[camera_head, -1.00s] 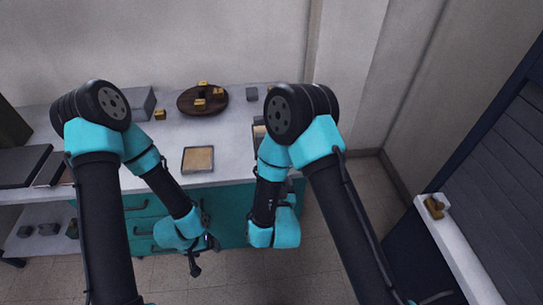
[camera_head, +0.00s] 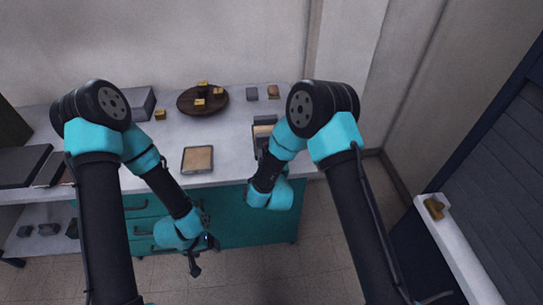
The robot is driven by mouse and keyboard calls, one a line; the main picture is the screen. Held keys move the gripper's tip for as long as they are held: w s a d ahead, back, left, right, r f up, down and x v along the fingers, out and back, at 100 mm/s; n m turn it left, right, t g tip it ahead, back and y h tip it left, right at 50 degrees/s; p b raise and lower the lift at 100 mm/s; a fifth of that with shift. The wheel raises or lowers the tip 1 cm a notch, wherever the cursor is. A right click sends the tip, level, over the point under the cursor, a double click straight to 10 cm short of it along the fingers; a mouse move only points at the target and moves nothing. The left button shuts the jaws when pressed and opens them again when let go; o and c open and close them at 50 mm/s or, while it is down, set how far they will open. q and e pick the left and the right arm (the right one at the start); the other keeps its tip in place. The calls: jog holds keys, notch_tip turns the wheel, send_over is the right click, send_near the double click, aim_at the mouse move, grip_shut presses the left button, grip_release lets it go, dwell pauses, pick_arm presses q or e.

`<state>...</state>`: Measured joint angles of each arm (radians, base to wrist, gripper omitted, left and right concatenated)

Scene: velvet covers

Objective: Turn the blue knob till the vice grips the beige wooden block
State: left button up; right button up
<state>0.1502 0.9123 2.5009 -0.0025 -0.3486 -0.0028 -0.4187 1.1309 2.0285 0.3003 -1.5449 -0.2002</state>
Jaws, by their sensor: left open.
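A dark grey fixture (camera_head: 258,140) with a beige patch (camera_head: 264,129) stands on the worktop beside my right arm, which partly covers it. It may be the vice with the beige wooden block, but it is too small and too hidden to be sure. I cannot make out a blue knob. My left gripper (camera_head: 203,257) hangs open and empty in front of the teal drawers, below the worktop edge. My right wrist is close to the fixture's near side, and its gripper is hidden behind the arm.
A shallow tray (camera_head: 184,166) with a beige inside lies on the worktop (camera_head: 226,140). A round dark board (camera_head: 184,103) with several brass pieces stands farther back. A grey box (camera_head: 139,100), a brass piece (camera_head: 160,114) and small blocks (camera_head: 252,94) stand nearby. Teal drawers (camera_head: 235,215) are below.

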jog(key=shift+c, duration=0.4)
jog(key=c, duration=0.8)
jog(key=shift+c, duration=0.2)
jog(key=shift+m, duration=0.9)
jog(key=o, duration=0.9)
jog(key=shift+s, duration=0.1)
jog(key=s, duration=0.5)
jog(key=s+d, duration=0.1)
jog(key=s, duration=0.5)
jog(key=s+d, duration=0.1)
jog(key=s, duration=0.5)
jog(key=shift+s+d, duration=0.1)
jog(key=shift+d, duration=0.05)
